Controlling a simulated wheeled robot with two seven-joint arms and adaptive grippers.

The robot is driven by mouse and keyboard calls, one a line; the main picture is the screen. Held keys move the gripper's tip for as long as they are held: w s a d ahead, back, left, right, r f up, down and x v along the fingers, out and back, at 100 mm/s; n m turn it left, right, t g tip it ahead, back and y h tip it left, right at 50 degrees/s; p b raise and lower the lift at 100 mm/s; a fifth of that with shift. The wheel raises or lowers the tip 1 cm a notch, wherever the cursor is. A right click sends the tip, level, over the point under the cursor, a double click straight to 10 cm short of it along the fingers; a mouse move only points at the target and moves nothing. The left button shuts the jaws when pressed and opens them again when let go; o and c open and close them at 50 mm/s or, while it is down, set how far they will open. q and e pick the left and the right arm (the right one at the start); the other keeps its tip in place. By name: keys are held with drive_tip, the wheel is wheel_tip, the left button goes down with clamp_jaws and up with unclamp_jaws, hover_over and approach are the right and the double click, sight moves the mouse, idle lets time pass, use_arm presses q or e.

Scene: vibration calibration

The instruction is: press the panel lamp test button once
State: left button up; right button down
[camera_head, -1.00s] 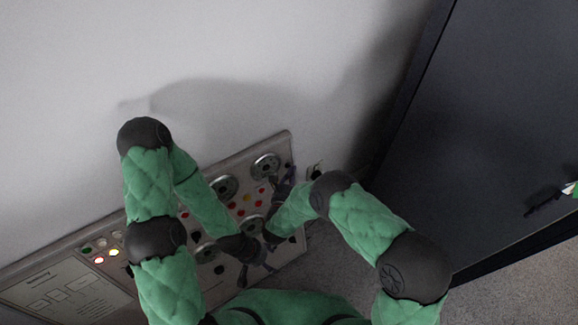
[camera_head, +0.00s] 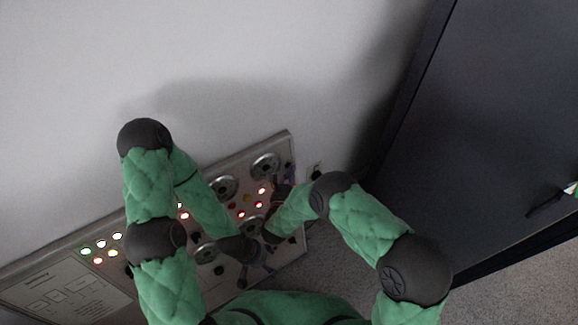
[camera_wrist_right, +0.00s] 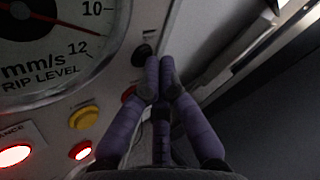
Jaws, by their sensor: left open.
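The panel (camera_head: 66,243) leans along the wall. Its lamps glow: green, white and orange ones at the left (camera_head: 101,242) and red ones (camera_head: 262,191) near the gauges. In the right wrist view, a black button (camera_wrist_right: 141,55) lies just left of my right gripper's (camera_wrist_right: 161,68) fingertips. The purple fingers are shut together with nothing visible between them. Whether they touch a button is unclear; no test label is readable. In the head view my right gripper (camera_head: 288,178) is at the panel's right edge. My left gripper (camera_head: 258,268) is open, low before the panel.
In the right wrist view a gauge (camera_wrist_right: 45,45), a yellow button (camera_wrist_right: 84,116) and lit red lamps (camera_wrist_right: 80,150) lie left of the fingers. A dark cabinet (camera_head: 490,130) stands at the right. My arms hide part of the panel.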

drive_tip(key=shift+s+d+r, duration=0.15)
drive_tip(key=shift+s+d, duration=0.2)
drive_tip(key=shift+s, duration=0.2)
drive_tip(key=shift+s+d+r+p, duration=0.25)
drive_tip(key=shift+s+d+p, duration=0.45)
drive_tip(key=shift+s, duration=0.3)
drive_tip(key=shift+s+d+r+p, duration=0.25)
drive_tip(key=shift+s+d+p, duration=0.25)
drive_tip(key=shift+s+d, duration=0.35)
drive_tip(key=shift+s, duration=0.1)
